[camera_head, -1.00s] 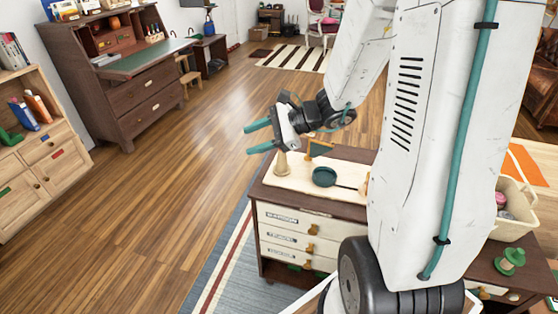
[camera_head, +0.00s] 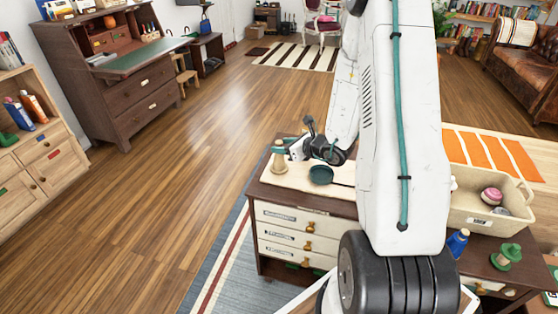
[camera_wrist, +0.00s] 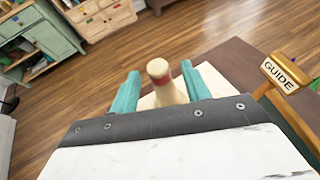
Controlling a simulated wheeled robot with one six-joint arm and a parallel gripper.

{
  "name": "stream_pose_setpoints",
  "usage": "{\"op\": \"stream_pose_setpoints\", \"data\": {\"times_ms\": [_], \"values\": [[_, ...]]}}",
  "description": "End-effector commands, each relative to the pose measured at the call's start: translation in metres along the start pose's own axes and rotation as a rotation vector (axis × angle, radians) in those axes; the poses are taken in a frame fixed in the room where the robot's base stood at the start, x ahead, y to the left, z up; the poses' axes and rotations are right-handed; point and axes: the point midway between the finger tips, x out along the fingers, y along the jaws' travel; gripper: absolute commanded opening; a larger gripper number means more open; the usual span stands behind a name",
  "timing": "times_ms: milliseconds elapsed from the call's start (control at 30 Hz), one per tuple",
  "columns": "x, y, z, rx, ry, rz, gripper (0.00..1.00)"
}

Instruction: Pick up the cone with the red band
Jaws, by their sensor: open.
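The cone (camera_head: 279,164) is pale wood and stands upright on a cream board (camera_head: 295,182) at the left end of the dresser top. In the wrist view the cone (camera_wrist: 163,86) shows a rounded top and a red band. My gripper (camera_head: 280,147) is at the upper part of the cone, its teal fingers pointing left. In the wrist view my open gripper (camera_wrist: 159,72) has one finger on each side of the cone. The right finger is close to the red band; I cannot tell whether it touches.
A dark green round pan (camera_head: 321,175) lies right of the cone on the board. A beige bin (camera_head: 490,211), a blue bottle (camera_head: 457,242) and a green object (camera_head: 507,257) are further right. Floor left of the dresser is clear.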

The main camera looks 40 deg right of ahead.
Motion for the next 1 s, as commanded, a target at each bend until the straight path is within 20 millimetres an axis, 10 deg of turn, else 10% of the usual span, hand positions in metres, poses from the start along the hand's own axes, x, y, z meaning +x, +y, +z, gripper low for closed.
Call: {"op": "stream_pose_setpoints", "data": {"times_ms": [367, 533, 1000], "values": [[0.022, 0.0, 0.0, -0.001, 0.0, 0.001, 0.47], [0.022, 0.0, 0.0, -0.001, 0.0, 0.001, 0.0], [0.02, 0.0, 0.004, -0.002, 0.0, 0.0, 0.0]]}}
